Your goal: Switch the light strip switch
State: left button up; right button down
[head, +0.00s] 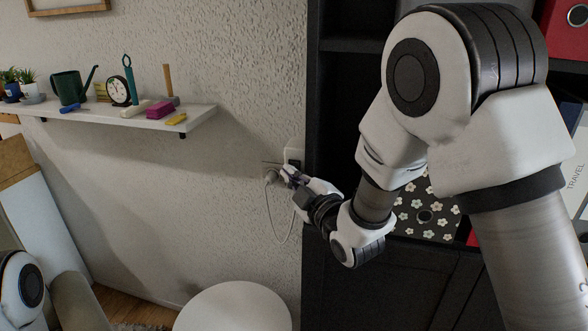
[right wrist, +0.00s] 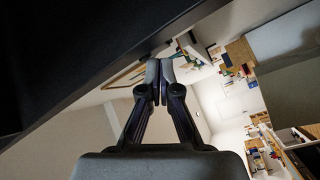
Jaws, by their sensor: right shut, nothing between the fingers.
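A small wall switch (head: 294,155), white with a dark part, is on the wall beside the dark shelf unit. My right gripper (head: 287,175) is just below it and close to the wall. In the head view it partly covers the lower part of the switch and the wall socket. I cannot tell whether it touches the switch. In the right wrist view the fingertips (right wrist: 160,72) are together with nothing between them. The switch cannot be made out in that view. My left gripper is out of view.
A white plug (head: 271,176) with a hanging cord is at the wall left of my right gripper. A dark shelf unit (head: 330,110) stands right beside it. A white wall shelf (head: 195,116) holds several small items. A round white table (head: 235,308) is below.

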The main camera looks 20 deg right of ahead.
jog(key=shift+w+d, duration=0.1)
dwell(0.3)
jog(key=shift+s+a+f+b, duration=0.15)
jog(key=shift+s+a+b, duration=0.35)
jog(key=shift+s, duration=0.3)
jog(key=shift+a+f, duration=0.1)
jog(key=s+a, duration=0.1)
jog(key=s+b, duration=0.1)
jog(key=s+a, duration=0.1)
jog(key=s, duration=0.1)
jog(key=shift+a+f, duration=0.35)
jog(key=shift+f, duration=0.05)
